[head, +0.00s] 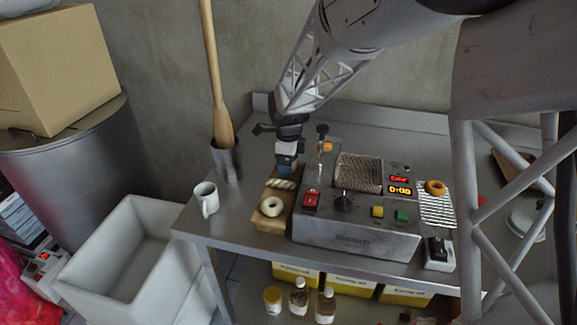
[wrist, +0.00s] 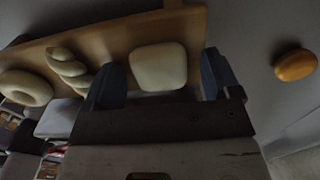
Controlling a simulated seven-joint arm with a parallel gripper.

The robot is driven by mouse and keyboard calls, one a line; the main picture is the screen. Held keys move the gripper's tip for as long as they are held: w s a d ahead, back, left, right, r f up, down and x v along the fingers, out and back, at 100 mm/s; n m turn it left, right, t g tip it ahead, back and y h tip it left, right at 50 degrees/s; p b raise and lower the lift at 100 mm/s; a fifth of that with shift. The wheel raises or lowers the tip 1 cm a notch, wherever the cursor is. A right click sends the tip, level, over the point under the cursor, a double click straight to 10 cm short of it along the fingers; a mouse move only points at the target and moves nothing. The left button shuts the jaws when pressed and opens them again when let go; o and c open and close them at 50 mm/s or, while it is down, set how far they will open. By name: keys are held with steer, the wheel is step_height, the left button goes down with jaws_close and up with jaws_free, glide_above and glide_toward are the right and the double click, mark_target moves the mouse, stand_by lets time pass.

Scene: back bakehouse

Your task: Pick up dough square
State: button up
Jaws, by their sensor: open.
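The dough square (wrist: 158,66) is pale with rounded corners and lies on a wooden board (wrist: 120,34) in the wrist view. My gripper (wrist: 162,72) is open, with one blue finger on the left and one on the right of the square. I cannot tell whether the fingers touch it. In the head view my gripper (head: 287,166) points down over the far end of the board (head: 268,225) and hides the dough square. A dough twist (wrist: 68,66) and a dough ring (wrist: 25,87) lie beside the square on the same board.
A fryer-like machine (head: 350,238) with a basket (head: 358,174) stands close right of the board. A baked ring (head: 435,187) sits on a wire rack farther right. A white mug (head: 206,198) and a holder (head: 226,160) with a tall wooden tool stand to the left.

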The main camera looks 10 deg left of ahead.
steer(key=c, duration=0.8)
steer(key=shift+r, duration=0.15)
step_height(320, 180, up, 10)
stand_by(0.5)
stand_by(0.4)
